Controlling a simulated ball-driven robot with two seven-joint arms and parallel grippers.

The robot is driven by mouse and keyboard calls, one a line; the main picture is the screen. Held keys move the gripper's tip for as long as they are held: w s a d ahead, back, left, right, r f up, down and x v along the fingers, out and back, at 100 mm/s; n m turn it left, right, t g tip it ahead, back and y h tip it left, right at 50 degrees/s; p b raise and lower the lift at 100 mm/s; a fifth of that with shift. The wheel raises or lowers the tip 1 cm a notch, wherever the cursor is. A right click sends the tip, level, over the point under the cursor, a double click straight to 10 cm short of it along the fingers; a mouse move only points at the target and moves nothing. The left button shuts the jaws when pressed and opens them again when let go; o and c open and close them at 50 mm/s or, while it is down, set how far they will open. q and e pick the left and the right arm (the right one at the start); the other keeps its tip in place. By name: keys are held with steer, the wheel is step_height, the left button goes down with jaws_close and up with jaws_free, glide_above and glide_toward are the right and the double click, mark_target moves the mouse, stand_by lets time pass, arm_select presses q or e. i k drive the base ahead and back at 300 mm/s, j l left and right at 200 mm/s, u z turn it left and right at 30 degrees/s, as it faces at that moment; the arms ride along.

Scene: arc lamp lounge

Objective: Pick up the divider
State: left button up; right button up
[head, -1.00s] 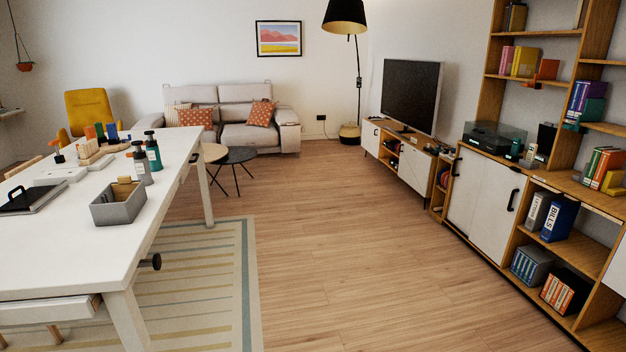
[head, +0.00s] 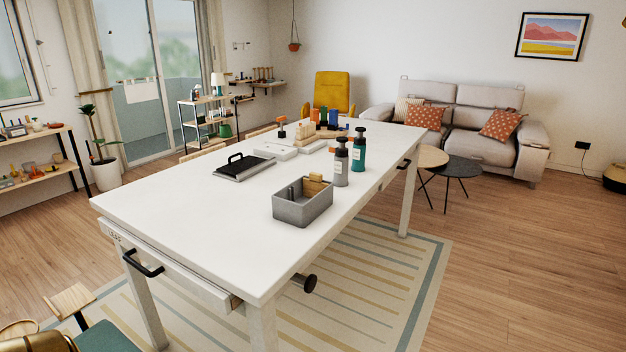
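A grey open box (head: 303,212) stands on the white table (head: 215,207), near its right edge. A thin grey upright piece (head: 291,194) shows inside it and may be the divider; it is too small to be sure. A tan wooden piece (head: 315,183) also stands in the box and rises above its rim. The lower inside of the box is hidden by its front wall. Neither of my grippers is in view.
The near tabletop is clear. A chair (head: 107,338) is at the lower left. Floor at right is open.

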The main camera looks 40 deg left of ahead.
mark_target(314, 185)
steer(key=i+z, duration=0.1)
steer(key=i, duration=1.65)
